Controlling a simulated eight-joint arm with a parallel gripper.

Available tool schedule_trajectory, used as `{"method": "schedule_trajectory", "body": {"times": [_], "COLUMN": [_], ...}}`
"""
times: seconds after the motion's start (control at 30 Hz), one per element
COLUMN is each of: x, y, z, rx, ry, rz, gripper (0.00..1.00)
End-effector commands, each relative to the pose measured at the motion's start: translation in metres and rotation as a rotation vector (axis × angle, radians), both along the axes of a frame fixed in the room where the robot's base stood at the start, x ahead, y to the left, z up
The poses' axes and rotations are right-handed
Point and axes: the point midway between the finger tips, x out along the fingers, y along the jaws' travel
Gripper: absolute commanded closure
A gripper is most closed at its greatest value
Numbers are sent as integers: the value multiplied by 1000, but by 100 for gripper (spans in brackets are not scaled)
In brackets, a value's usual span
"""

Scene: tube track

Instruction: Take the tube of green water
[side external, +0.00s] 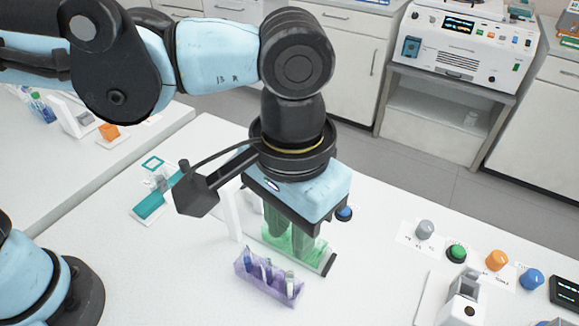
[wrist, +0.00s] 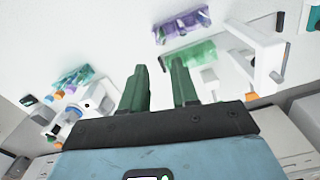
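My gripper (side external: 290,238) hangs fingers-down over the green rack (side external: 318,258) and hides part of it. In the wrist view my gripper (wrist: 160,66) shows two dark green fingers spread apart with nothing visible between them. The green rack (wrist: 190,54) lies beyond the fingertips there. A purple rack (side external: 270,278) stands in front of the green one and holds several small tubes, some with blue tops. It also shows in the wrist view (wrist: 181,27). I cannot make out which tube holds green water.
A white upright stand (side external: 229,215) is close to my gripper's left. Coloured knobs (side external: 497,260) and a white device (side external: 463,298) are at the right. A teal-and-white item (side external: 153,203) lies at the left.

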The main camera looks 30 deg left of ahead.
Motion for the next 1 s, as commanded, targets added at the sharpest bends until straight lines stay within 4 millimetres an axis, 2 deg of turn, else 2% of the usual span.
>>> {"method": "schedule_trajectory", "body": {"times": [0.17,0.5,0.77,1.0], "x": [0,1,1,1], "y": [0,0,1,3], "z": [-16,-63,-76,-105], "rx": [-1,-1,-1,-1], "ry": [-1,-1,-1,-1], "rz": [0,0,0,0], "gripper": [71,71,71,71]}}
